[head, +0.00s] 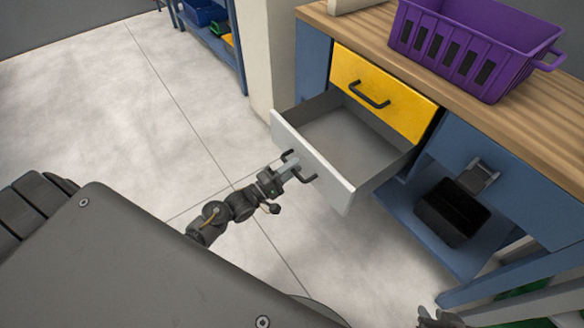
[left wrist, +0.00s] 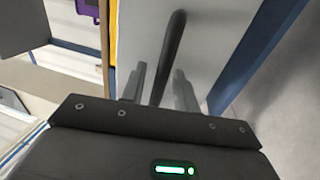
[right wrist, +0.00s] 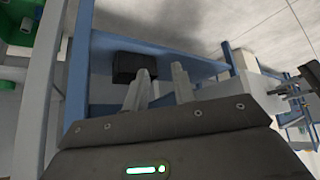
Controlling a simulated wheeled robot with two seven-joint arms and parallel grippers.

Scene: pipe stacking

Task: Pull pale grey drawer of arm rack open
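The pale grey drawer (head: 315,168) stands pulled out from the arm rack (head: 312,60), and its empty inside (head: 355,135) shows. Its dark bar handle (head: 307,179) is on the front panel. My left gripper (head: 290,165) is at this handle. In the left wrist view, the handle (left wrist: 172,45) passes between the two fingers (left wrist: 160,85), with small gaps at its sides, so the fingers look open around it. My right gripper (head: 440,318) is at the bottom edge of the head view. In the right wrist view, its fingers (right wrist: 158,85) are apart and empty.
A yellow drawer (head: 385,92) is closed above the grey one. A purple crate (head: 470,45) stands on the wooden top (head: 400,55). A black bin (head: 452,212) sits on the blue lower shelf. The floor left of the drawer is clear.

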